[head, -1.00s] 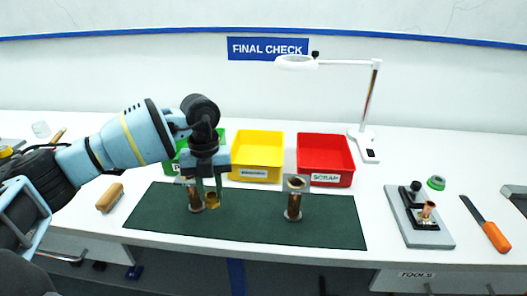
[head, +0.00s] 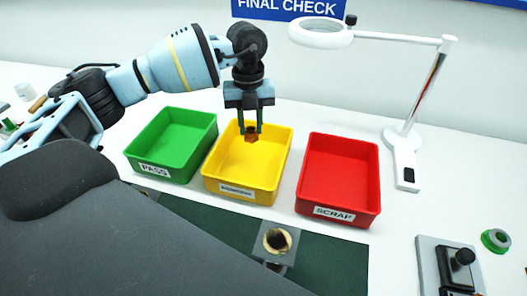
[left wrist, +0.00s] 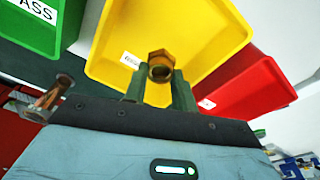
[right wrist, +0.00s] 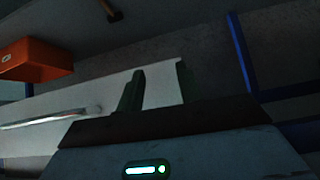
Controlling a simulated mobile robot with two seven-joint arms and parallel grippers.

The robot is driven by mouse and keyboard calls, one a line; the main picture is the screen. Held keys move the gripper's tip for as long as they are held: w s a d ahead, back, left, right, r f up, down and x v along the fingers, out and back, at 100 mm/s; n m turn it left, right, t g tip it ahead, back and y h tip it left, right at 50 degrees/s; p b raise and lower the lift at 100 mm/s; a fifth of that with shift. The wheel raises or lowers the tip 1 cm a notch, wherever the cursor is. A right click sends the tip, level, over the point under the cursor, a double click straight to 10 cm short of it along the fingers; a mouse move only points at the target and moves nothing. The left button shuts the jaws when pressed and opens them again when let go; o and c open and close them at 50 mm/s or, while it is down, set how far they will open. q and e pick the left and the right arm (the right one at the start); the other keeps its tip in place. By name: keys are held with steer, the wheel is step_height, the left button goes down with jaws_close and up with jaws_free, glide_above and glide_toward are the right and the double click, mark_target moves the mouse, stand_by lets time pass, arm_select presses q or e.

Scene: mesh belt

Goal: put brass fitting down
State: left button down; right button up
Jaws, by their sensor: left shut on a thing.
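My left gripper (head: 250,128) is shut on the brass fitting (head: 250,137), a small hexagonal piece with a round bore. It holds the fitting over the yellow tray (head: 234,191), below the level of its far rim in the head picture; I cannot tell whether it touches the floor. In the left wrist view the fitting (left wrist: 160,67) sits between the fingertips, bore facing the camera, with the yellow tray (left wrist: 195,25) behind it. My right gripper (right wrist: 157,85) is open and empty in the right wrist view, low beside the bench.
A green PASS tray (head: 155,171) stands left of the yellow one and a red SCRAP tray (head: 337,213) right. A white lamp (head: 408,165) stands behind at right. My own body hides the front left.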

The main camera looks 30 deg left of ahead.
arm_select(q)
steer(key=shift+w, duration=0.2)
steer(key=shift+s, duration=0.15)
steer(key=shift+s+f, duration=0.15)
steer(key=shift+f, duration=0.1)
glide_toward(253, 165)
steer(key=shift+s+d+f, duration=0.1)
steer(key=shift+s+f, duration=0.1)
steer(key=shift+f, duration=1.1)
steer(key=shift+s+d+f, duration=0.1)
steer(key=shift+s+f, duration=0.05)
steer(key=shift+f, duration=1.15)
steer(key=c, duration=1)
jaws_free()
steer(key=shift+c, duration=0.2)
steer(key=shift+r, duration=0.15)
steer(key=r, duration=0.7)
steer(key=w+a+r, duration=0.1)
steer(key=r, duration=0.3)
steer(key=shift+w+r, duration=0.1)
steer(key=shift+r, duration=0.25)
